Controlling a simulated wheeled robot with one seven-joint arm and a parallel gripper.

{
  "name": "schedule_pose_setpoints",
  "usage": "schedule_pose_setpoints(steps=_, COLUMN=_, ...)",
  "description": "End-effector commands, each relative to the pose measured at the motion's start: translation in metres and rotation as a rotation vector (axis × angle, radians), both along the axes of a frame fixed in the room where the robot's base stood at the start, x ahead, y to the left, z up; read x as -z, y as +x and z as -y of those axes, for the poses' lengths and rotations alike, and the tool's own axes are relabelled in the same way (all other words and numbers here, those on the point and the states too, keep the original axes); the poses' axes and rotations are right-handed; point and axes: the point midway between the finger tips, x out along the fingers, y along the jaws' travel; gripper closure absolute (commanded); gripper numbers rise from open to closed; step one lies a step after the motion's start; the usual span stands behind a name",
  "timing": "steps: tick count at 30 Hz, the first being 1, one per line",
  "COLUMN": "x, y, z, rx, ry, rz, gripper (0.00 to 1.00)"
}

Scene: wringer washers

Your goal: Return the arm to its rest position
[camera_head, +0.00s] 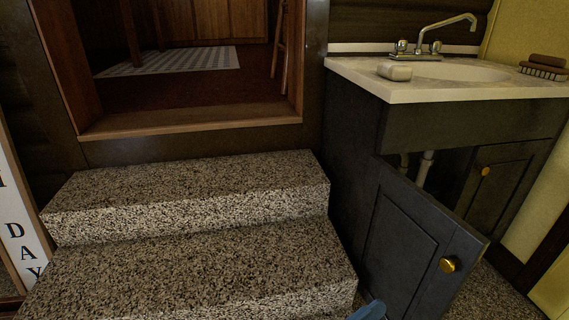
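My gripper does not show in the head view. Only a small blue piece (370,310), probably part of my arm, shows at the bottom edge, right of the steps and close to the open cabinet door. The rest of my arm is out of the frame, so its pose cannot be told.
The dark cabinet door (410,250) with a brass knob stands open under the white sink counter (440,92). Soap (394,72) and a brush (543,68) lie on the counter. Speckled steps (190,220) rise to a doorway at left. A sign (22,225) stands far left.

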Motion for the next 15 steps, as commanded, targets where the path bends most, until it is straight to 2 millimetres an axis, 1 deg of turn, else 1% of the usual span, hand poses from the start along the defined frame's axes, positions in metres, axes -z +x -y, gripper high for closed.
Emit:
schedule_pose_setpoints(steps=1, x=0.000, y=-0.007, z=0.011, rx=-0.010, ry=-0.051, rz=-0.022, gripper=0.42)
schedule_pose_setpoints(steps=5, x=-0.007, y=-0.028, z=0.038, rx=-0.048, ry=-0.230, rz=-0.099, gripper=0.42)
schedule_pose_setpoints(steps=7, x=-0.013, y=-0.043, z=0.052, rx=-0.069, ry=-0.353, rz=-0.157, gripper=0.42)
schedule_pose_setpoints(steps=10, x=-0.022, y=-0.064, z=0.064, rx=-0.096, ry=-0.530, rz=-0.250, gripper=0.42)
schedule_pose_setpoints(steps=15, x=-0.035, y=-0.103, z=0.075, rx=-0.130, ry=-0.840, rz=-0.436, gripper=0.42)
